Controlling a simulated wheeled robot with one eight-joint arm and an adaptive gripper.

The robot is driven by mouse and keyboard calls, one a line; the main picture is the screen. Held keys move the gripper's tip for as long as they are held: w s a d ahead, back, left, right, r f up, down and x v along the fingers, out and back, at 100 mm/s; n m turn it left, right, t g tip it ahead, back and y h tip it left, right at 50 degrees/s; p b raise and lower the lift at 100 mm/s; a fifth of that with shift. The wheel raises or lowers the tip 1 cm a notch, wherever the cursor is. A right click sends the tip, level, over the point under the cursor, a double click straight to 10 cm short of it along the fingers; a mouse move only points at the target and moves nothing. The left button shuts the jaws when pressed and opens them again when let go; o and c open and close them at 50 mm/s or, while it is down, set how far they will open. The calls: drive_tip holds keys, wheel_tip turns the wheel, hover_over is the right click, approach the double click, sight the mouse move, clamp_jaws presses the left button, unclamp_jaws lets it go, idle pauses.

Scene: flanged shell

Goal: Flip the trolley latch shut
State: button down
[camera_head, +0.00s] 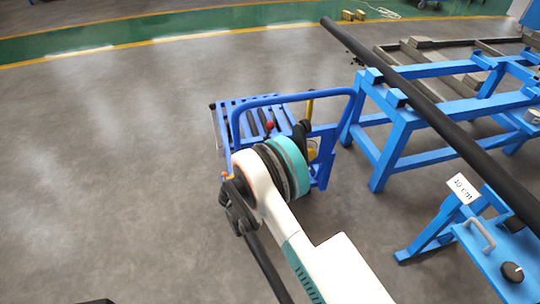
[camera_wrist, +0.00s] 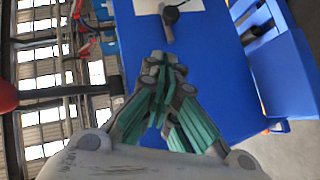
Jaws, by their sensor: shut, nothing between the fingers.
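The blue trolley (camera_head: 290,100) stands on the floor in the middle of the head view, partly hidden behind my arm. A small red part (camera_head: 270,125) shows on it. In the wrist view my gripper (camera_wrist: 163,62) is shut and empty in front of a blue panel (camera_wrist: 215,65). Beyond the fingertips, a dark lever with a round end (camera_wrist: 170,14) sits at a white patch near the top edge. I cannot tell for sure whether this lever is the trolley latch. My gripper cannot be made out clearly in the head view.
A blue frame (camera_head: 398,150) and a long dark bar (camera_head: 430,105) stand right of the trolley. A blue stand (camera_head: 490,255) is at lower right. Floor at left is clear. In the wrist view, a red rounded thing (camera_wrist: 7,90) is at the left edge, and a slotted blue part (camera_wrist: 275,60) is at right.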

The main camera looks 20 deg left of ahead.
drive_tip(key=p+v, duration=0.1)
drive_tip(key=v, duration=0.4)
drive_tip(key=shift+s+a, duration=0.15)
drive_tip(key=shift+s, duration=0.2)
drive_tip(key=shift+r, duration=0.1)
